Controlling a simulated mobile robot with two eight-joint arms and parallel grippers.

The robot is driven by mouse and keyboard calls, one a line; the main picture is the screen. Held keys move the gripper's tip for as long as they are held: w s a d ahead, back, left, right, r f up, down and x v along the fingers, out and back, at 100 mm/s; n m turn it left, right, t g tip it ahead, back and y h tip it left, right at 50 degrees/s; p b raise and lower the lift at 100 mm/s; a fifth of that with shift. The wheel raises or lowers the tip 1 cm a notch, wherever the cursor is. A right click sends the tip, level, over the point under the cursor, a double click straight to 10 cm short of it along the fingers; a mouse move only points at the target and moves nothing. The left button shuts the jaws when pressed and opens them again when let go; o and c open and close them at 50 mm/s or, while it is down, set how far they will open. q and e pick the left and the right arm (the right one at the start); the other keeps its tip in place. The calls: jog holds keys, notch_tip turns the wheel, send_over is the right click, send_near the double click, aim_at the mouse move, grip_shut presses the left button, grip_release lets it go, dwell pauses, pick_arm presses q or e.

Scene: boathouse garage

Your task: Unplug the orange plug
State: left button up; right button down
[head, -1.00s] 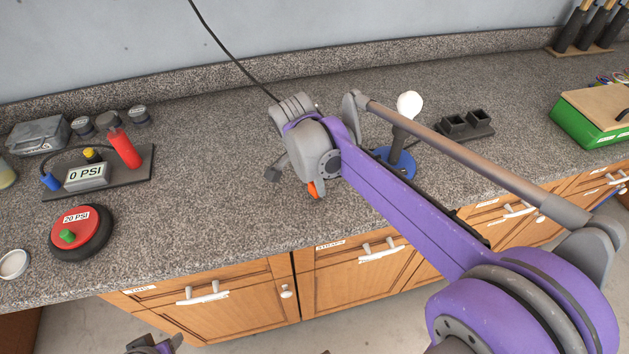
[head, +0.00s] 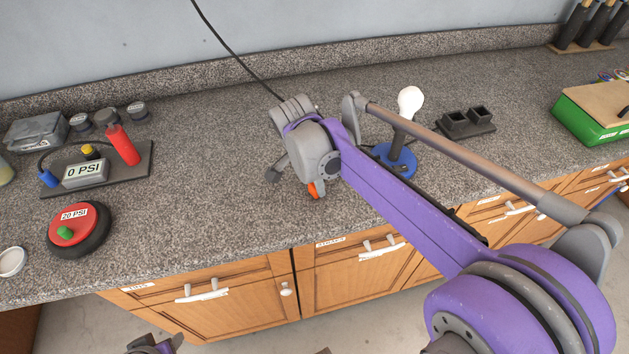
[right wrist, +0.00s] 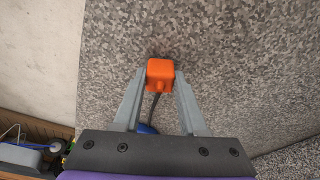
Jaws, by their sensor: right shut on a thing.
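The orange plug (right wrist: 160,73) sits between the two grey fingers of my right gripper (right wrist: 162,74) in the right wrist view. The fingers are shut on its sides. A dark cord (right wrist: 154,104) runs from it toward the gripper's palm. In the head view only a bit of the orange plug (head: 313,190) shows below my right gripper (head: 296,182), near the counter's front edge. I cannot tell whether the plug touches the counter. A part of my left arm (head: 155,345) shows at the bottom edge; its fingers are not clear.
A lamp with a white bulb (head: 410,101) and blue base (head: 397,163) stands right of the gripper, behind my arm. A dark two-hole block (head: 466,122) is farther right. A gauge board (head: 125,175) and red-topped disc (head: 78,225) are left. The counter between is clear.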

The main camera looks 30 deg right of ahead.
jog(key=shift+c, duration=1.9)
grip_release()
jog(key=p+v, duration=0.1)
jog(key=v, duration=0.9)
jog(key=shift+r, duration=0.35)
jog(key=shift+c, duration=0.2)
grip_shut()
